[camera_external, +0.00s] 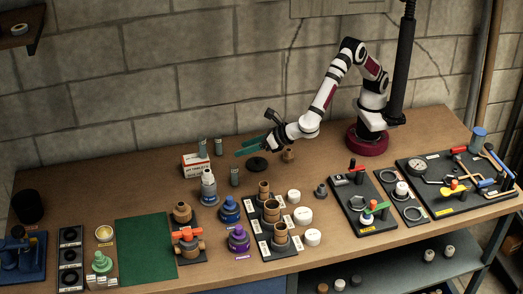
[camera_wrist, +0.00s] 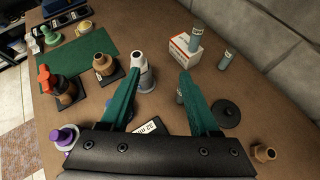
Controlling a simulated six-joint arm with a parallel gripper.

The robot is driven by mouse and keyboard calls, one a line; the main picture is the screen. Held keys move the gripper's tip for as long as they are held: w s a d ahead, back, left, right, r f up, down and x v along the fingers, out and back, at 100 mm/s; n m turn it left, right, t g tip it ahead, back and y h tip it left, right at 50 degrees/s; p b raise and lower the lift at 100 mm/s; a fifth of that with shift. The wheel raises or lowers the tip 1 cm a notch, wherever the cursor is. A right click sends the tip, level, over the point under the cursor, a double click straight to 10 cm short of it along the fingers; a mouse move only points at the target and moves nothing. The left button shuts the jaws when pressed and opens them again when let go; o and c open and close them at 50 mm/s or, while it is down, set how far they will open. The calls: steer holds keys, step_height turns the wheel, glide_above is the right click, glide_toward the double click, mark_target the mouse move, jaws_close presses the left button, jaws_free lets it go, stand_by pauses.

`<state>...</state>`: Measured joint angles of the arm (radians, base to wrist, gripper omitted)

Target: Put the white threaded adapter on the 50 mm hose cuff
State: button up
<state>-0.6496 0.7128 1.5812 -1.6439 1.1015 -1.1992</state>
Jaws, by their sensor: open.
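My gripper (camera_external: 253,146) is open and empty above the back middle of the bench; its green fingers are spread in the wrist view (camera_wrist: 160,75). A pale, narrow-topped piece (camera_external: 209,187) stands upright front-left of it and also shows between the fingers (camera_wrist: 143,72); I cannot tell whether it is the white threaded adapter. White round pieces (camera_external: 302,215) sit beside a row of brown cuffs on dark plates: back (camera_external: 264,188), middle (camera_external: 271,211), front (camera_external: 280,234). A "32 mm" label (camera_wrist: 148,127) shows in the wrist view. I cannot read which cuff is 50 mm.
A white-and-red box (camera_external: 195,165) and grey cylinders (camera_external: 235,177) stand near my gripper. Blue (camera_external: 229,208) and purple (camera_external: 238,239) stepped pieces stand left of the cuffs. A green mat (camera_external: 146,248) is clear. Valve boards (camera_external: 455,183) fill the right side.

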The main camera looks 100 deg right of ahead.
steer(key=s+d+r+m+g, duration=0.2)
steer(key=s+d+m+g, duration=0.1)
steer(key=s+d+m, duration=0.45)
steer(key=s+d+r+m+g, duration=0.3)
steer(key=s+d+m, duration=0.35)
steer(key=d, duration=0.25)
steer(key=s+d+m+g+y, duration=0.2)
steer(key=s+d+m+g, duration=0.1)
steer(key=s+m, duration=0.65)
steer(key=s+a+f+m+y, duration=0.1)
steer(key=s+a+m+y, duration=0.1)
steer(key=s+m, duration=0.3)
steer(key=s+a+m+g+y, duration=0.1)
steer(key=s+a+m+y, duration=0.2)
steer(key=s, duration=0.8)
steer(key=shift+a+f+m+y, duration=0.3)
steer(key=shift+f+m+y, duration=0.1)
steer(key=shift+m, duration=0.85)
